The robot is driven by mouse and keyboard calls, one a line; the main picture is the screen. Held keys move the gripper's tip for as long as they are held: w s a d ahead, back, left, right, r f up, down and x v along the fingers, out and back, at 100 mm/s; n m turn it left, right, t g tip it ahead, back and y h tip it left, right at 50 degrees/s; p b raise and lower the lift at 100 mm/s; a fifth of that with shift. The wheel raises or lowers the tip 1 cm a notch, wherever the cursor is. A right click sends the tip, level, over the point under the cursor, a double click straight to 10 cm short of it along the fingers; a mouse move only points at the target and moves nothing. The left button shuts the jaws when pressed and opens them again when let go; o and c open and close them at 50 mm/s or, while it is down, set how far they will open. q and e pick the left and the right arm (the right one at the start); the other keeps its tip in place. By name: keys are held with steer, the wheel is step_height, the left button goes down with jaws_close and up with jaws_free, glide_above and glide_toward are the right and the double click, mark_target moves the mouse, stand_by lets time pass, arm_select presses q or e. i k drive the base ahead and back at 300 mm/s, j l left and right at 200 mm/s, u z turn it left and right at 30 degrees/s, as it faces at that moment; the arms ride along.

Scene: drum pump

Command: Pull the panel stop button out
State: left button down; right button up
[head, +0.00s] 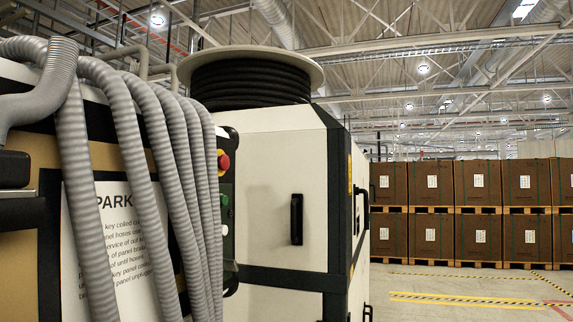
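The red stop button (224,161) shows in the head view on a narrow dark control panel (229,185), left of centre. A yellow part shows around the button's base. I see it from the side and cannot tell whether it is pushed in or out. A green button (224,200) and a pale button (225,230) sit below it on the same panel. Grey corrugated hoses hang just left of the panel and hide its left side. Neither of my grippers is in view.
Grey hoses (125,130) drape over a tan unit with a "PARK" sign (115,235) at the left. A white cabinet (275,190) with a black handle (296,219) carries a black hose reel (250,82). Brown crates (432,183) stand far right. The floor (420,283) before them is open.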

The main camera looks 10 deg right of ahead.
mark_target(224, 162)
steer(key=i+l+z, duration=0.15)
steer(key=z, duration=0.2)
steer(key=i+l+z, duration=0.15)
steer(key=l+z, duration=0.15)
steer(key=i+l+z, duration=0.15)
steer(key=z, duration=0.2)
